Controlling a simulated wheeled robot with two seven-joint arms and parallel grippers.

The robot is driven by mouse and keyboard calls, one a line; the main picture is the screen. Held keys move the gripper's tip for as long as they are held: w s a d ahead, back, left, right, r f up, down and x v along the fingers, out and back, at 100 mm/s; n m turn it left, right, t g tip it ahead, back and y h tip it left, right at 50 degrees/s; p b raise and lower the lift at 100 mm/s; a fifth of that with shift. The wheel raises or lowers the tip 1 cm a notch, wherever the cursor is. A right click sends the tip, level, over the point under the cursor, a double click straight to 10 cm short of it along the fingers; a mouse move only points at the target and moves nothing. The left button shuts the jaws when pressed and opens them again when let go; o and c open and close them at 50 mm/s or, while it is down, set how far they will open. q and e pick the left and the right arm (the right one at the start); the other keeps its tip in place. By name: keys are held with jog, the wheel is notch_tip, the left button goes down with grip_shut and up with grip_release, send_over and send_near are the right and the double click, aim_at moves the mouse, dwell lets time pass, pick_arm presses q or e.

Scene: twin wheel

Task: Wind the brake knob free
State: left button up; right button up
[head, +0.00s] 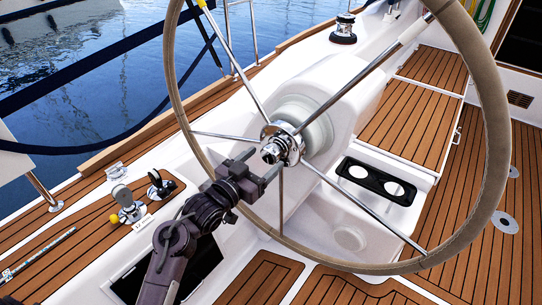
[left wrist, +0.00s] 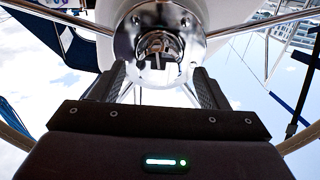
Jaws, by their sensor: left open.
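The steering wheel (head: 497,130) has a leather-covered rim and steel spokes that meet at a chrome hub (head: 286,135). A small chrome knob (head: 268,153) sits at the hub's centre, facing my left gripper; I take it for the brake knob. In the left wrist view the knob (left wrist: 160,46) lies in front of the round chrome flange. My left gripper (head: 265,164) is open just in front of the hub. Its two dark fingers (left wrist: 160,76) point at the hub, one on each side of the knob's line, and appear not to touch it. My right gripper is not in view.
The wheel's spokes (head: 348,206) and rim surround my left gripper. A white pedestal (head: 335,85) stands behind the hub. A black two-hole cup holder (head: 376,182) is to the right. Levers, one with a yellow knob (head: 114,219), stand at the left. Teak decking lies below.

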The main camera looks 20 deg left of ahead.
aim_at(267, 157)
pick_arm(q)
jog(key=shift+x, duration=1.6)
jog(key=shift+c, duration=0.5)
jog(key=c, duration=0.9)
